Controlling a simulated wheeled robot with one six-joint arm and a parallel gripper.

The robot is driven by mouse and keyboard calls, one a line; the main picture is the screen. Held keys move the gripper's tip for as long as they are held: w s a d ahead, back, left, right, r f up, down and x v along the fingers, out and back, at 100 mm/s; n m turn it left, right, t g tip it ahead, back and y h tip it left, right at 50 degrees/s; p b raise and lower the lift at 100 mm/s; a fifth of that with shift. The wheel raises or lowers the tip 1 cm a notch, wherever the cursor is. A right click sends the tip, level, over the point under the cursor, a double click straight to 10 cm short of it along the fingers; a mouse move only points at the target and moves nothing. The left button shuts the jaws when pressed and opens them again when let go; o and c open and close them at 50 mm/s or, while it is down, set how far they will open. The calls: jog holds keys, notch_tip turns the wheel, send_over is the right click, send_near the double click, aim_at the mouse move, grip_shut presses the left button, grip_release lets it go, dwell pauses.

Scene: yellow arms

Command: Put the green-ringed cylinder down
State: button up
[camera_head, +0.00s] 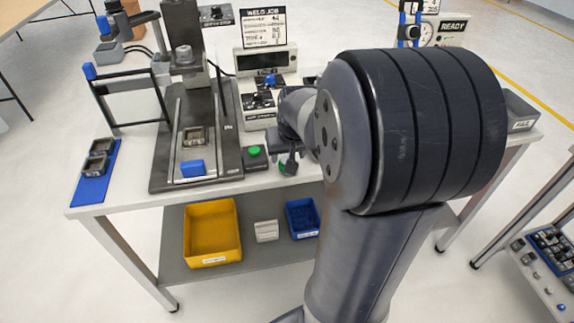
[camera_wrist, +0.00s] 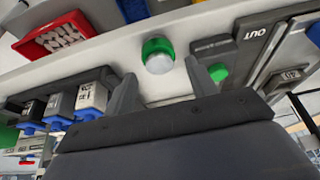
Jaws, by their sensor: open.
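The green-ringed cylinder (camera_wrist: 158,62) shows in the wrist view as a pale round end with a green ring. It appears to rest on the white tabletop near an edge, just beyond and between my fingertips. My gripper (camera_wrist: 163,82) is open, with a visible gap between its two grey fingers. I cannot tell whether either finger touches the cylinder. In the head view my gripper (camera_head: 287,160) is at the table's front edge, mostly behind my own arm, with only a sliver of green (camera_head: 282,168) showing beside it.
A black box with a green button (camera_head: 254,152) stands close left of my gripper. A dark press fixture (camera_head: 222,150) stands farther left. In the wrist view several blocks (camera_wrist: 92,97) stand in a rack at left, and a red bin (camera_wrist: 25,47) lies beyond the table edge.

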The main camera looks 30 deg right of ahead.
jog(key=shift+w+x, duration=0.2)
jog(key=shift+x, duration=2.4)
jog(key=shift+d+r, duration=0.1)
jog(key=shift+d, duration=0.05)
jog(key=shift+c, duration=0.2)
